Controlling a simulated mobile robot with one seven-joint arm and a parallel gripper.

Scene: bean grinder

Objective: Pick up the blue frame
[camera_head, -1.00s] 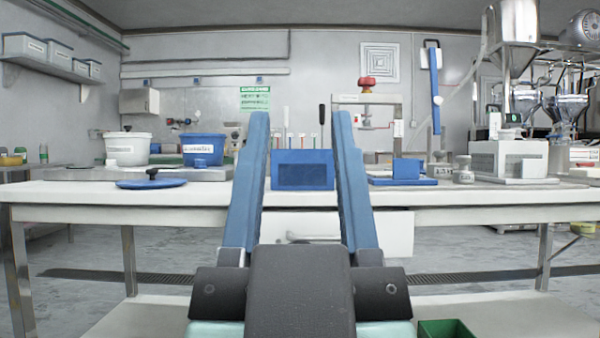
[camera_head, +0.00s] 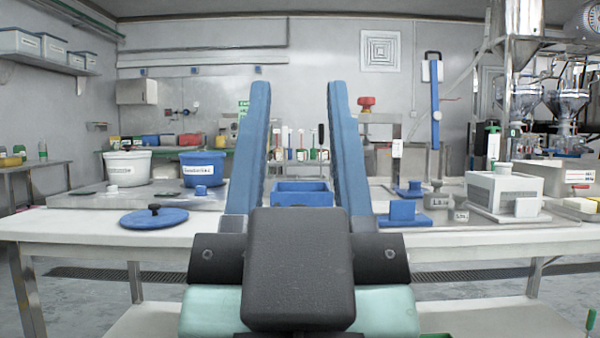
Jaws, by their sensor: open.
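A blue rectangular frame (camera_head: 302,187), tray-like with a raised rim, is on the table around the middle of the view. It shows between the two long blue fingers of my gripper (camera_head: 298,92). My gripper is open, with a wide gap between the fingers and nothing held. The fingers point away from me, over the table. The black gripper body hides the near lower part of the frame. I cannot tell how far the fingertips are from the frame, and I see no contact.
On the white table (camera_head: 90,232), a blue lid (camera_head: 153,217), a white tub (camera_head: 128,167) and a blue tub (camera_head: 203,172) are at the left. A blue block (camera_head: 402,210), small jars (camera_head: 437,200) and a white machine (camera_head: 505,190) are at the right. The left front is clear.

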